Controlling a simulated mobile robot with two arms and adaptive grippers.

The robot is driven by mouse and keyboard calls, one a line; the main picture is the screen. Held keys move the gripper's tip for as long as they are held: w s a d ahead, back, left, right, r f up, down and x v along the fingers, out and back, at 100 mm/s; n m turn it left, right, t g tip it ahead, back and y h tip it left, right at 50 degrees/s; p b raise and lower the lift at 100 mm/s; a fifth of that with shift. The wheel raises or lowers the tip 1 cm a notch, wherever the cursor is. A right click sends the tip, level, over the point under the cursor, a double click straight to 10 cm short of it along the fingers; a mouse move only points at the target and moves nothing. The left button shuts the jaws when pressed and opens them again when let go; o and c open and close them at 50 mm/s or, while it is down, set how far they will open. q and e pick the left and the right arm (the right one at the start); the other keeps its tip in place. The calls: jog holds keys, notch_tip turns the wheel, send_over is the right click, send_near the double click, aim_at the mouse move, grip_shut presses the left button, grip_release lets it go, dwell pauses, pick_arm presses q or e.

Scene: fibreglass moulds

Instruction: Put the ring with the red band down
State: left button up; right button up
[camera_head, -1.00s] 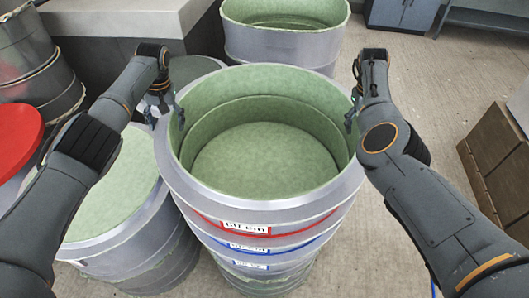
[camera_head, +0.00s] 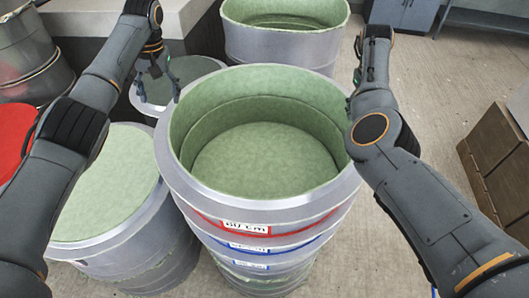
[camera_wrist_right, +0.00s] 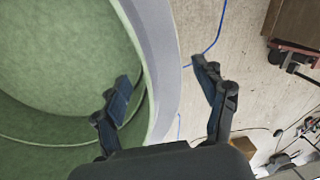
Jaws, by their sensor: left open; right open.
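The ring with the red band (camera_head: 262,212) sits on top of a stack in the middle of the head view. It has a grey rim, a green inside and a white label on its red band. My left gripper (camera_head: 160,91) is open and empty, apart from the ring, just outside its left rim. My right gripper (camera_head: 350,103) is at the ring's right rim. In the right wrist view it (camera_wrist_right: 164,76) is open, with one finger over the green inside and the other outside the grey rim (camera_wrist_right: 160,55). Its fingertips are partly hidden in the head view.
Blue-banded rings (camera_head: 290,247) are stacked under it. Another green-lined mould (camera_head: 105,190) stands close at the left, and one (camera_head: 285,45) behind. A red lid (camera_head: 14,135) is at far left. Brown boxes (camera_head: 495,165) stand right, with clear floor between.

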jog(key=r, duration=0.4)
jog(key=a+r, duration=0.1)
jog(key=r, duration=0.1)
jog(key=shift+f, duration=0.1)
dwell(0.3)
